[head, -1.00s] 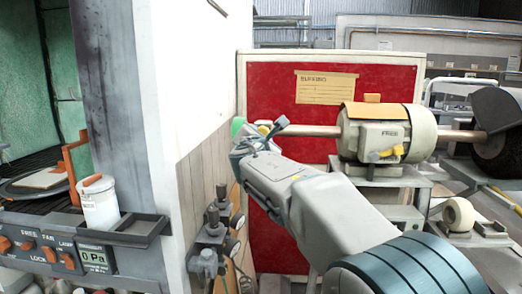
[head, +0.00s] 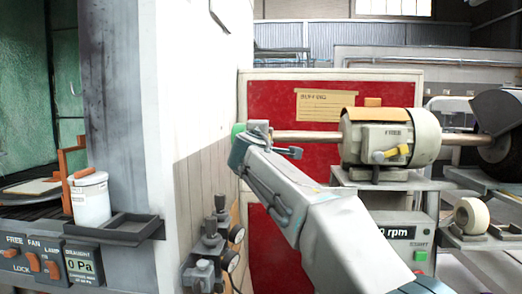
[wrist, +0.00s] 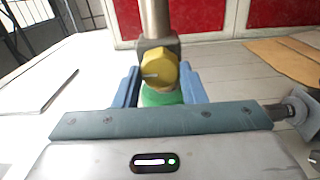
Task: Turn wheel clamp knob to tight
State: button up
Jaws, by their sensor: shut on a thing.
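The yellow clamp knob (wrist: 158,68), with a pale pointer line toward the left, sits on a grey block at the end of a metal shaft (wrist: 156,20) in the wrist view. A green round part (wrist: 161,96) shows just below it, and also at the shaft's left end in the head view (head: 238,131). My gripper (wrist: 160,80) has its two blue fingers on either side of the knob, shut on it. In the head view my gripper (head: 251,136) is at the shaft's left end and hides the knob.
A red panel (head: 290,95) stands behind the shaft. A white wall (head: 200,85) and gauges with valves (head: 212,240) are close left of my arm. A white canister (head: 90,200) stands further left.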

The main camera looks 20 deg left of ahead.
jog(key=shift+d+m+b, duration=0.1)
jog(key=shift+m+b, duration=3.1)
jog(key=shift+m, duration=5.6)
jog(key=o, duration=1)
jog(key=b+v, duration=0.6)
jog(key=v, duration=0.7)
jog(key=shift+s+d, duration=0.2)
jog(key=shift+s, duration=0.15)
jog(key=shift+r, duration=0.15)
